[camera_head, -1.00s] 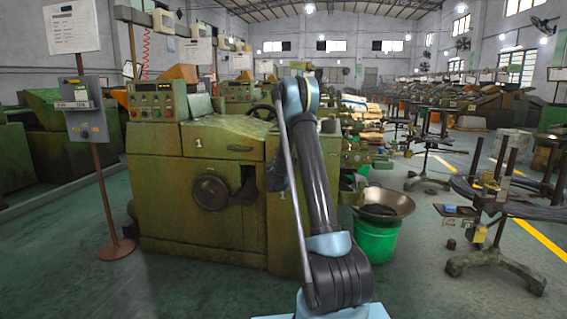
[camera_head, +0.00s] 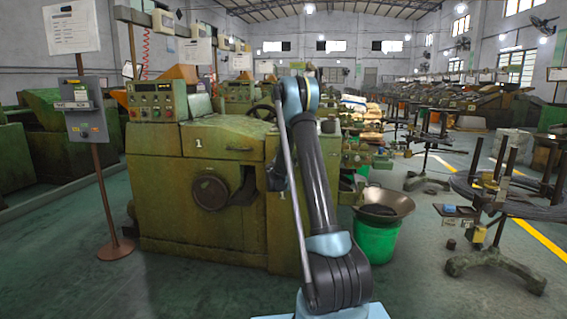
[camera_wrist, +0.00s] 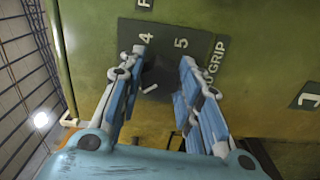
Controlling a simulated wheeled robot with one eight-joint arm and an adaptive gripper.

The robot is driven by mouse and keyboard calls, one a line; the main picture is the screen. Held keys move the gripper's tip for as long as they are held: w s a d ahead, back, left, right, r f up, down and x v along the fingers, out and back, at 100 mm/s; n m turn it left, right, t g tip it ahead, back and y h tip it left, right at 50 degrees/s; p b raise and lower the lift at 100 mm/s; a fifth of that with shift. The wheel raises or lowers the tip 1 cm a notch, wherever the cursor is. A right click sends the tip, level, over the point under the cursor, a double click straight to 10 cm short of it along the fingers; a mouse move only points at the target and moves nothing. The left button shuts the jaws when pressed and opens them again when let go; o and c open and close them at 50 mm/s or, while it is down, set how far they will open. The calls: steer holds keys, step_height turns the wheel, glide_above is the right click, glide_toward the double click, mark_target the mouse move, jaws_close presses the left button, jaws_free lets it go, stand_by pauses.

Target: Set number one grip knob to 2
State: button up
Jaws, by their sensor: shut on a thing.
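The number one machine (camera_head: 160,205) is a green cabinet with a 1 label, left of my arm in the head view. My gripper (camera_wrist: 163,60) is at this plate, with one blue and grey finger on each side of the dark grip knob (camera_wrist: 155,82). It is shut on the knob. A short white line shows between the fingers. The knob's outline is mostly hidden, and the 2 is not visible. My arm hides the gripper in the head view.
A control box (camera_head: 158,101) sits on top of the machine. A sign stand (camera_head: 85,118) is at the left. A green bucket with a wide pan (camera_head: 384,203) stands right of my arm. Open floor (camera_head: 420,270) lies at the front right.

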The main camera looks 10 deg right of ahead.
steer(key=shift+a+f+n, duration=0.1)
steer(key=shift+a+n, duration=0.05)
steer(key=shift+n, duration=1.65)
steer(key=shift+s, duration=0.1)
steer(key=o, duration=1)
steer(key=shift+o, duration=0.2)
steer(key=v, duration=1.1)
steer(key=shift+s, duration=0.35)
